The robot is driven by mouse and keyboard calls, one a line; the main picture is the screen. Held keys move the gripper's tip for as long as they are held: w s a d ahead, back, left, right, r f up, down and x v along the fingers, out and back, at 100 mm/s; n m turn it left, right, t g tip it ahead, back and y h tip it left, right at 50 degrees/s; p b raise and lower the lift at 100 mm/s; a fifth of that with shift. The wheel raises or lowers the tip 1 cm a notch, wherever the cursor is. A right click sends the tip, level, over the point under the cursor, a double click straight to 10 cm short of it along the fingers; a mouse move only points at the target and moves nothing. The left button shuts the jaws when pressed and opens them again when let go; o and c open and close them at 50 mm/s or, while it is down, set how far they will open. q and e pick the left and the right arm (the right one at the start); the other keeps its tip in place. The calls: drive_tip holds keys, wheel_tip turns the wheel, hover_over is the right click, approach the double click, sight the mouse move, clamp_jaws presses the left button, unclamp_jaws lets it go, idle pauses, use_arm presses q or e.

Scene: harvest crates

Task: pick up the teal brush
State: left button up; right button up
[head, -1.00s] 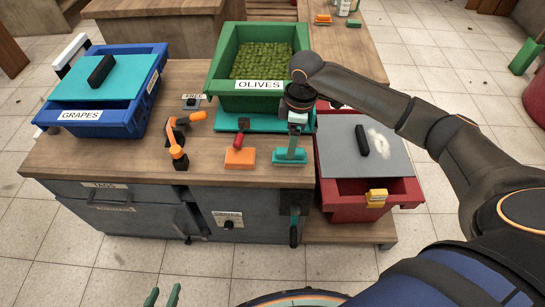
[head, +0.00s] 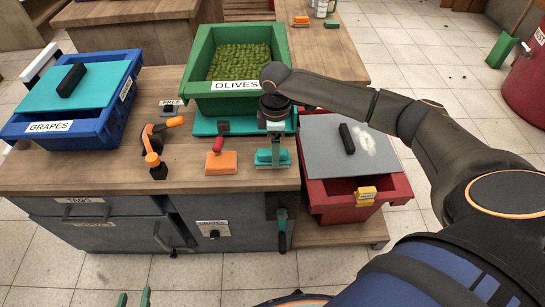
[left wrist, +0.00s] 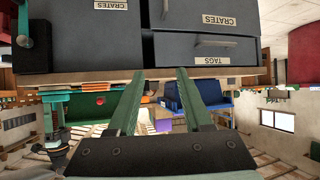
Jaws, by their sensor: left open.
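The teal brush (head: 272,158) stands on the wooden worktable, near its front edge, right of an orange brush (head: 221,162). My right gripper (head: 276,142) points down at the teal brush from above and overlaps its top. The head view does not show clearly whether its fingers are closed around it.
A green olives crate (head: 195,62) stands behind the brushes, a blue grapes crate (head: 90,131) at the left. A red crate (head: 322,207) with a grey lid (head: 335,160) is at the right. A green-handled tool (head: 282,220) hangs at the front.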

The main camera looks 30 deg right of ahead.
sight(263, 160)
drive_tip(key=f+b, duration=0.1)
drive_tip(key=f, duration=0.1)
drive_tip(key=w+f+b, duration=0.1)
drive_tip(key=f, duration=0.1)
drive_tip(key=shift+f, duration=0.55)
use_arm(q)
drive_tip(key=w+r+m+t+h, duration=0.1)
drive_tip(key=w+r+t, duration=0.3)
drive_tip(key=r, duration=0.7)
drive_tip(key=shift+w+r+m+t, duration=0.25)
drive_tip(key=shift+m+t, duration=0.05)
drive_tip(key=shift+t, duration=0.4)
use_arm(e)
drive_tip(key=shift+c, duration=0.2)
clamp_jaws()
